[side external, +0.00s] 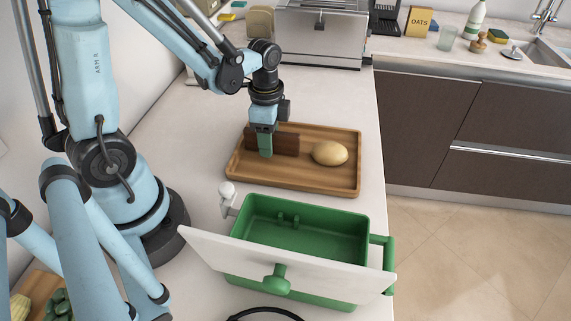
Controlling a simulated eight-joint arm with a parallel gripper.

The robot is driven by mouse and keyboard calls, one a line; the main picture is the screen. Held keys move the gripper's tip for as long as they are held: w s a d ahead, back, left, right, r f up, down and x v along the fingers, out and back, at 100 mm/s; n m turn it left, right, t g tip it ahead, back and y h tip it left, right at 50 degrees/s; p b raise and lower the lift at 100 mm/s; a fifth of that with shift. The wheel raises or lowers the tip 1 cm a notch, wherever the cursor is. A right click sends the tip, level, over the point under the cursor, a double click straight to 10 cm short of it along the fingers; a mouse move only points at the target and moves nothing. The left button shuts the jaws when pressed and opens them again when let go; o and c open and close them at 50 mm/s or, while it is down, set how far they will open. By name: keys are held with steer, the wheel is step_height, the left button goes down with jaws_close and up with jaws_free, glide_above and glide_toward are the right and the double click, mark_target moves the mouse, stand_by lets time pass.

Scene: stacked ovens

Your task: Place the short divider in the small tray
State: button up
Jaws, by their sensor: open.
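A dark brown flat piece (286,143), likely the short divider, stands on edge at the back left of a wooden tray (296,181). My gripper (265,151) points straight down at the left part of this piece. Its green fingertip overlaps the piece in the picture, so part of the piece is hidden; I cannot tell whether they touch. The jaws are open. A green open-topped bin (322,248) with a white front panel (240,256) stands in front of the wooden tray. I cannot tell which of these is the small tray.
A pale yellow oval object (330,153) lies in the wooden tray, right of the brown piece. A white knob (227,190) and green handles stick out around the bin. A metal appliance (318,35) stands at the back. The counter between the appliance and wooden tray is clear.

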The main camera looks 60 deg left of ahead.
step_height(320, 180, up, 12)
steer(key=shift+f, duration=0.1)
steer(key=d+n+t, duration=0.1)
steer(key=n+t, duration=0.1)
steer(key=n, duration=0.1)
steer(key=d+n+t, duration=0.2)
steer(key=n, duration=0.1)
steer(key=s+d+n+t, duration=0.1)
steer(key=n+t, duration=0.2)
steer(key=shift+d+r, duration=0.25)
steer(key=shift+d, duration=0.15)
steer(key=shift+s, duration=0.1)
stand_by(1.7)
